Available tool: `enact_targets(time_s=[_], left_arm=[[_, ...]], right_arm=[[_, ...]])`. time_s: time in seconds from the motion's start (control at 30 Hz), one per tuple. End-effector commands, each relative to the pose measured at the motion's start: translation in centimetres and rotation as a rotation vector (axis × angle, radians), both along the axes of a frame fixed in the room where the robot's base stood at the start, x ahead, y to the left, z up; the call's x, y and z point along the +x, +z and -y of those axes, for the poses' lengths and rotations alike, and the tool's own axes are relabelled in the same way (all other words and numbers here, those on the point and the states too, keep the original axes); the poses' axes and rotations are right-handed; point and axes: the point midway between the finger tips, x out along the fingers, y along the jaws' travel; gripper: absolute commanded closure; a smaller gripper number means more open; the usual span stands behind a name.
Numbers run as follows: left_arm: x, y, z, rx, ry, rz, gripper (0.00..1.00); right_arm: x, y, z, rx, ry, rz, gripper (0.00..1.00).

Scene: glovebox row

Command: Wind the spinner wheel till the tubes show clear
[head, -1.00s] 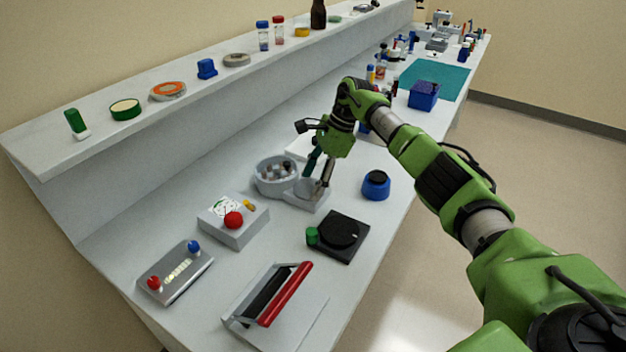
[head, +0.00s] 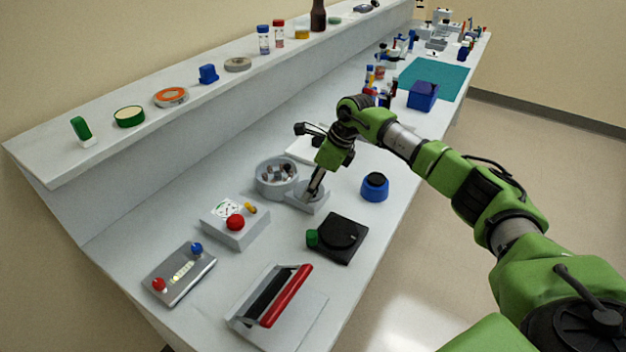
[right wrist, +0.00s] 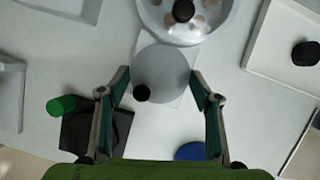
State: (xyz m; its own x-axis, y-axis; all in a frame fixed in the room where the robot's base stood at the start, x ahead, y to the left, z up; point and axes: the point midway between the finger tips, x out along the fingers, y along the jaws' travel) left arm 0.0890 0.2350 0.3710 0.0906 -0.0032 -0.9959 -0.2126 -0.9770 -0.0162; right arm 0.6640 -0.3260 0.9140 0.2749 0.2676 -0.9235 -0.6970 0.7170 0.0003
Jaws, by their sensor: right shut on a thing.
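The spinner is a grey unit with a round bowl (head: 277,176) holding several tubes and, beside it, a flat grey wheel (right wrist: 165,72) with a small black knob (right wrist: 141,93). My right gripper (right wrist: 160,78) is shut on the wheel, with one finger at each side of its rim. In the head view the right gripper (head: 313,191) points down at the wheel and covers part of it. The bowl (right wrist: 222,28) is cut off at the top of the right wrist view; its tubes show as tan and dark round ends around a black hub. My left gripper is not in view.
Near the spinner are a box with a red button (head: 235,222), a black device with a green knob (head: 341,238), a blue round pot (head: 375,187) and a white tray (head: 304,149). A red-handled device (head: 283,299) and a silver panel (head: 180,274) lie nearer. A shelf runs behind.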

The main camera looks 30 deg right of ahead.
Motion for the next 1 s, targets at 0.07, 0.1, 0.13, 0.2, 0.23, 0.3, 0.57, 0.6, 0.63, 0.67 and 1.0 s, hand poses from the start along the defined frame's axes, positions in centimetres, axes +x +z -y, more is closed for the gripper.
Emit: enact_targets(time_s=[0.07, 0.1, 0.13, 0.2, 0.23, 0.3, 0.57, 0.6, 0.63, 0.67, 1.0], left_arm=[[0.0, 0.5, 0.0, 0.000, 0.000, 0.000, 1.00], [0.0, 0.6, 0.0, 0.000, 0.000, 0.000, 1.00], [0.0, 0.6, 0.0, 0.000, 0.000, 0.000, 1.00], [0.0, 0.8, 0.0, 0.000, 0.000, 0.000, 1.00], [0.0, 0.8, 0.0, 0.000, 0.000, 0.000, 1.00], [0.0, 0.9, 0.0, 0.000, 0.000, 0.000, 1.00], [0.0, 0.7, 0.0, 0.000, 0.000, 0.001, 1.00], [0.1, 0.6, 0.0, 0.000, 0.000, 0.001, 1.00], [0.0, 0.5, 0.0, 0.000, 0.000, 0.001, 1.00], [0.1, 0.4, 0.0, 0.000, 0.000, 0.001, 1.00], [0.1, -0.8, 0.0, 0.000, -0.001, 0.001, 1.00]], right_arm=[[-0.1, 0.1, -0.1, -0.002, -0.070, 0.001, 0.63], [-0.2, 0.1, -0.1, -0.003, -0.109, 0.000, 0.63], [-0.2, 0.1, -0.2, -0.002, -0.136, 0.001, 0.63], [-0.2, 0.1, -0.2, -0.001, -0.202, 0.001, 0.63], [-0.2, 0.1, -0.3, -0.002, -0.230, 0.000, 0.63], [-0.2, 0.1, -0.3, -0.002, -0.298, 0.001, 0.63], [-0.3, -0.1, -0.6, -0.001, -0.544, 0.001, 0.63], [-0.3, -0.1, -0.7, -0.001, -0.582, 0.001, 0.63], [-0.3, -0.1, -0.7, -0.002, -0.610, 0.001, 0.63], [-0.3, -0.1, -0.7, -0.002, -0.639, 0.001, 0.63], [-0.2, -0.1, -1.0, 0.000, -0.914, 0.001, 0.63]])
